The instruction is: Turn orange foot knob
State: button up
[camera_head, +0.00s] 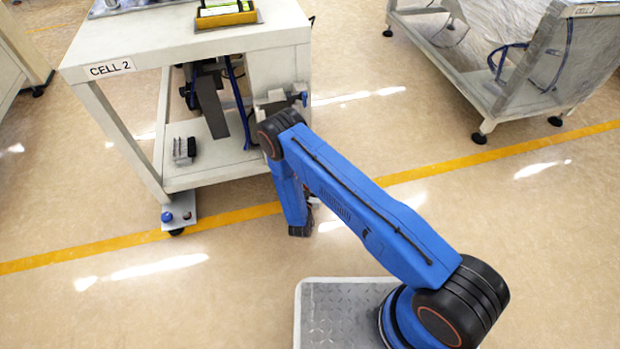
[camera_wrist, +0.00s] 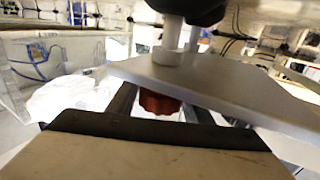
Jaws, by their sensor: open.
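An orange-red ribbed knob (camera_wrist: 159,102) sits under a grey plate (camera_wrist: 215,85) in the wrist view. A light stem stands on the plate above it, under a dark round part. My gripper (camera_wrist: 156,112) has its dark fingers apart, one on each side of the knob in the picture. I cannot tell whether they touch it; the lower part of the knob is hidden by my gripper's body. In the head view my blue arm reaches down beside the right front leg of the CELL 2 table (camera_head: 110,68); my arm hides my fingertips and most of that foot.
The table's left foot carries a blue knob (camera_head: 167,216) and a small dark reddish part (camera_head: 187,215). A lower shelf (camera_head: 215,165) holds a small grey block (camera_head: 184,150). Another bench (camera_head: 490,95) stands at the right. Open floor lies in front, crossed by a yellow line (camera_head: 240,216).

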jog(key=s+a, duration=0.2)
jog(key=s, duration=1.5)
jog(key=shift+a, duration=0.25)
